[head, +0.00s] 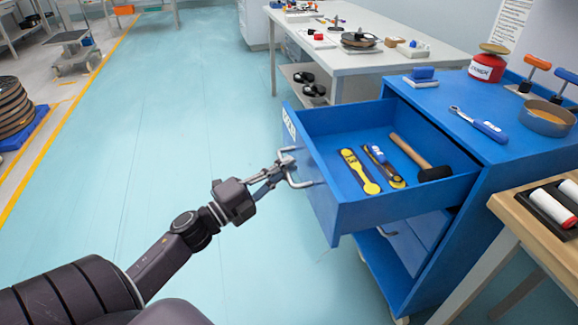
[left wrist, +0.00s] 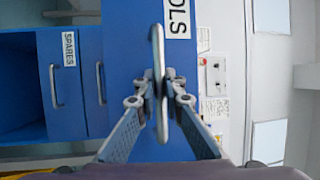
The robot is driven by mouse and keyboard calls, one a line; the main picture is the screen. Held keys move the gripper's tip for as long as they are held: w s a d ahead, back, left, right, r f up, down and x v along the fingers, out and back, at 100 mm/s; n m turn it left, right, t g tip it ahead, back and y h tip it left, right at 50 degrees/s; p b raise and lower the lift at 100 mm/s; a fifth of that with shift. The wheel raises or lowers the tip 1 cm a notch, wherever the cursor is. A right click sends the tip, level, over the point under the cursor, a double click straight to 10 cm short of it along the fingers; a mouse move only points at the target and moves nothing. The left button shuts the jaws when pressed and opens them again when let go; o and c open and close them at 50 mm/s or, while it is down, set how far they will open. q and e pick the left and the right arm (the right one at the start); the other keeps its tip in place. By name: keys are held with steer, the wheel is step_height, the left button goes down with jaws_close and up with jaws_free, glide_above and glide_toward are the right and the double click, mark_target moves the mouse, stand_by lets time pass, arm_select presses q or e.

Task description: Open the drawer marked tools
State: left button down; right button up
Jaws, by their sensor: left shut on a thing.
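The blue drawer (head: 395,212) is pulled well out of the blue cabinet (head: 476,150). Inside lie a hammer (head: 420,158), a yellow tool (head: 360,171) and another yellow-and-blue tool (head: 383,166). My left gripper (head: 284,163) is shut on the drawer's metal handle (head: 299,180), at its far part. The handle (left wrist: 158,80) stands between the fingers in the left wrist view. My right gripper is not in view.
A wooden table (head: 520,215) is close at right, a white workbench (head: 390,62) behind. Open floor (head: 180,110) lies left. Another drawer is marked "SPARES" (left wrist: 69,48).

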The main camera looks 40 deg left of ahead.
arm_select(q)
steer(key=shift+f, duration=0.1)
steer(key=c, duration=2)
jaws_free()
steer(key=v, duration=1.2)
